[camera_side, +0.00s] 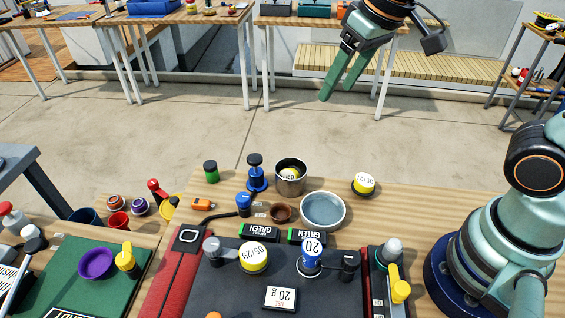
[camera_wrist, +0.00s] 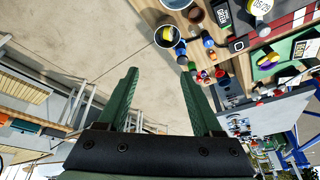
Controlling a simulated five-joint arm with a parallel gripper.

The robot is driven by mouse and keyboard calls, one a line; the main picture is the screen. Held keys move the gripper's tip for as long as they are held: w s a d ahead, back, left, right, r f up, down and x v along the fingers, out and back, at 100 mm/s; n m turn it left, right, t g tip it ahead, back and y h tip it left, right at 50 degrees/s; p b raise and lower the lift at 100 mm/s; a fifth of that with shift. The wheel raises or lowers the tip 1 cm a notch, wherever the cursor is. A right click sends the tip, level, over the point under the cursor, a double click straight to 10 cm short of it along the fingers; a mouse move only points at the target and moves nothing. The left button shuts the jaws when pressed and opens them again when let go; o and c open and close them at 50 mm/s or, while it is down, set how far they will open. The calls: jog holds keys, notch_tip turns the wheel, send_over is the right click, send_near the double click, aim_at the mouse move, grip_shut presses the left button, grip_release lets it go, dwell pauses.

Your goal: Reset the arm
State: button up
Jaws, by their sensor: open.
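My gripper (camera_side: 340,82) is raised in the air at the upper right of the side view, beyond the far edge of the wooden table (camera_side: 420,205). Its two green fingers point down and to the left. In the wrist view the gripper (camera_wrist: 162,95) has its fingers apart, with only the floor between them. It is open and holds nothing. The objects on the table are well apart from it.
A black mat (camera_side: 225,295) holds several items. A green mat (camera_side: 55,275) lies left. Open floor (camera_side: 200,130) surrounds my gripper.

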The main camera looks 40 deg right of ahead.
jog(key=s+d+f+m+t, duration=0.1)
jog(key=s+d, duration=0.2)
jog(key=d, duration=0.4)
jog(key=shift+s+f+h, duration=0.2)
jog(key=shift+s+h, duration=0.2)
jog(key=shift+d, duration=0.1)
